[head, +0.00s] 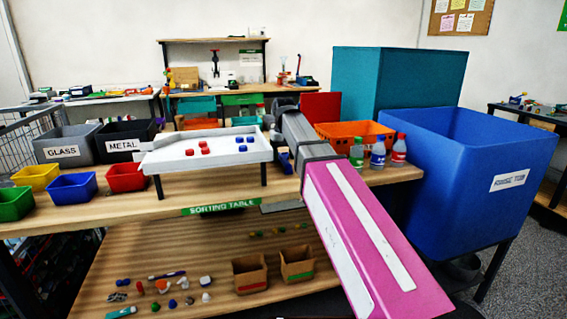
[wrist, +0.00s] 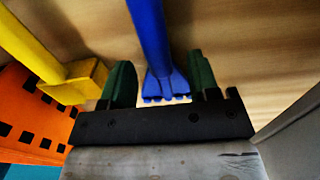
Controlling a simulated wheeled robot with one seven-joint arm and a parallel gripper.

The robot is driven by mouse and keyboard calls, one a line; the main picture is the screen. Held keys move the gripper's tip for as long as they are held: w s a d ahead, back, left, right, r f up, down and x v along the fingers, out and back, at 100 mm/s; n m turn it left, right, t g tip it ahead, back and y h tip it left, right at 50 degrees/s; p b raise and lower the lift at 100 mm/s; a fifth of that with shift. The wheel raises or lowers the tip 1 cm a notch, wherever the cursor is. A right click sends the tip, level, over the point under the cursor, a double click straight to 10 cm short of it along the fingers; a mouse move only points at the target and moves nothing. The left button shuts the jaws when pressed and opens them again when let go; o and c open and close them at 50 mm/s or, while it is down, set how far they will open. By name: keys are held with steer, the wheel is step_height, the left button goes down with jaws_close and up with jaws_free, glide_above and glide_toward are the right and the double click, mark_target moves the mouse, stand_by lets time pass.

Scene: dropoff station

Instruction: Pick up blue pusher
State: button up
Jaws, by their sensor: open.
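The blue pusher (wrist: 149,38) shows in the wrist view as a long blue handle with a wider, toothed end. It lies between the two green fingers of my gripper (wrist: 160,82), with a visible gap on each side. My gripper is open and not shut on it. I cannot tell how far the fingers are above the wooden table (wrist: 225,35). In the head view a small blue piece (head: 286,163) shows beside my arm, likely part of the pusher. My arm hides the rest there.
A yellow tool (wrist: 75,82) lies left of my gripper, next to an orange crate (wrist: 22,108). A grey wall (wrist: 295,135) is close on the right. In the head view, a white tray (head: 165,162) with red and blue pieces stands left of my arm, and several bottles (head: 378,153) stand right.

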mark_target(284, 158)
steer(key=shift+f, duration=0.8)
jaws_close()
steer(key=shift+r, duration=0.1)
step_height(284, 158, up, 10)
steer(key=shift+f, duration=0.1)
